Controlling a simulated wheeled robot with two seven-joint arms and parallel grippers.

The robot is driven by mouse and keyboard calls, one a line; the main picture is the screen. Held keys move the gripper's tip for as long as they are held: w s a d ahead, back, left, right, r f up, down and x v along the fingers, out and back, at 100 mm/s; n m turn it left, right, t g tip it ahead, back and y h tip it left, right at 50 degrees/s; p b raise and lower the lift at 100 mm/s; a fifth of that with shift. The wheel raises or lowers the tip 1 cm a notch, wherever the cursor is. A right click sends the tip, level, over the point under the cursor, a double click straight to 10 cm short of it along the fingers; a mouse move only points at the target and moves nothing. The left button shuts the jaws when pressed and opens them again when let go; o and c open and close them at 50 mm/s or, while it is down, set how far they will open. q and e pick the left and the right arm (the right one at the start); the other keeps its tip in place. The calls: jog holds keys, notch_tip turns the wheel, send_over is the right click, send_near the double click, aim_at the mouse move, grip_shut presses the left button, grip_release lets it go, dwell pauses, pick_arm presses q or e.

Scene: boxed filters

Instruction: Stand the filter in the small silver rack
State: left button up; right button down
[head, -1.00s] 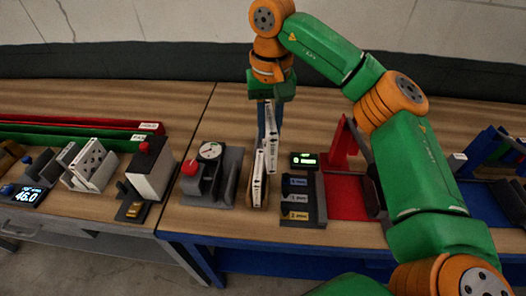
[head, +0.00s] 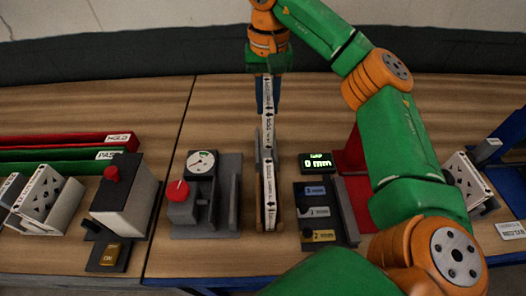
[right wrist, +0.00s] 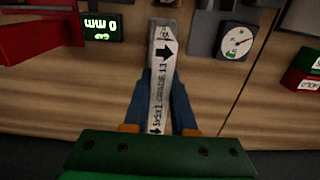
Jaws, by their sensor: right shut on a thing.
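My right gripper (head: 267,95) is shut on a white-edged filter (head: 267,112) with black arrows and print. The right wrist view shows the filter (right wrist: 160,100) between the blue fingers (right wrist: 160,115). My left gripper is not in view.
A gauge fixture (head: 203,190) with a red knob stands left of the strip. A display (head: 317,163) and labelled blocks (head: 318,212) stand right of it. A grey block with a red button (head: 125,195) is farther left. The table behind is clear.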

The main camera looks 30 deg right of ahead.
jog(key=f+p, duration=0.1)
jog(key=f, duration=0.8)
jog(key=shift+w, duration=0.2)
jog(key=shift+f, duration=0.4)
jog(key=c, duration=0.7)
grip_release()
jog(key=shift+c, duration=0.2)
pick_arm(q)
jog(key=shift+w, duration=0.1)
pick_arm(e)
jog(key=shift+r, duration=0.25)
notch_tip(320, 180, up, 8)
jog(key=shift+f+b, duration=0.2)
jog(key=shift+b, duration=0.3)
pick_arm(q)
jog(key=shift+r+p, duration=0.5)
jog(key=shift+p, duration=0.35)
pick_arm(e)
notch_tip(320, 180, up, 4)
jog(key=shift+r, duration=0.15)
